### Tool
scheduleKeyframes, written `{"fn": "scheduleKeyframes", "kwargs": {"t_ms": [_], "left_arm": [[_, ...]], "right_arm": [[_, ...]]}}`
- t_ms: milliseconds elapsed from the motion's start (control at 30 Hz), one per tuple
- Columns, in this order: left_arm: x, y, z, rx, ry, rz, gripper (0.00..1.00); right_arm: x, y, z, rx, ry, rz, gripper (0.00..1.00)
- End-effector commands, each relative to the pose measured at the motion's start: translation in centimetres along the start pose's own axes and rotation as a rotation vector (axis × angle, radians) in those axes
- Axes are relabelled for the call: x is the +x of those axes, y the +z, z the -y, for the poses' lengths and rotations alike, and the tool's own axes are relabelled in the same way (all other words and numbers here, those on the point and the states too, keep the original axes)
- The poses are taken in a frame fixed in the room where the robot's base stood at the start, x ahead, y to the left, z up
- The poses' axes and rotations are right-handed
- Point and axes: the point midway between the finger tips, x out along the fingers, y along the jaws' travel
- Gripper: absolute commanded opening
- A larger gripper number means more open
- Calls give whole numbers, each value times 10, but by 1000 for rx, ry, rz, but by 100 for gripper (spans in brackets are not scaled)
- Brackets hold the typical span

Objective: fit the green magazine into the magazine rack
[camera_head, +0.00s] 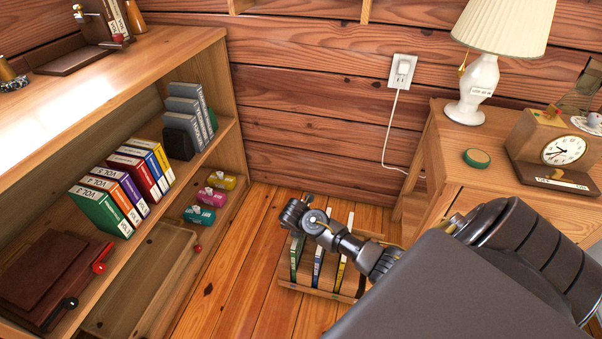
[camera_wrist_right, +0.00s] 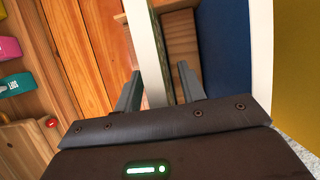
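The wooden magazine rack (camera_head: 289,286) stands on the floor, partly covered by my right arm. The green magazine (camera_head: 295,262) stands upright at its left end, with a blue magazine (camera_head: 318,266) and a yellow one (camera_head: 340,275) to its right. In the right wrist view, my right gripper (camera_wrist_right: 159,72) is open, its fingers apart on either side of the green magazine's pale edge (camera_wrist_right: 147,45). The left finger is close to that edge; a gap shows before the right finger. Whether either finger touches is unclear. In the head view my arm hides these fingers. My left gripper is not in view.
In the right wrist view, the blue magazine (camera_wrist_right: 222,50) is close to the right finger. A shelf unit (camera_head: 150,65) with binders stands left. A nightstand (camera_head: 432,135) with a lamp (camera_head: 480,85) and clock (camera_head: 562,150) stands right. Floor (camera_head: 235,275) left of the rack is clear.

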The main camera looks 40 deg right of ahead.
Motion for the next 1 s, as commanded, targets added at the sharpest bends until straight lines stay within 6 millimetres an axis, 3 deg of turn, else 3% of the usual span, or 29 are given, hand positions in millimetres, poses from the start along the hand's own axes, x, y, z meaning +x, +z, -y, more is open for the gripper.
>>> {"fn": "scheduleKeyframes", "kwargs": {"t_ms": [367,700,1000], "left_arm": [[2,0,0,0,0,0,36],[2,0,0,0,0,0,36],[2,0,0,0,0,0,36]], "right_arm": [[1,0,0,0,0,0,40],[1,0,0,1,0,0,0],[1,0,0,1,1,1,0]]}}
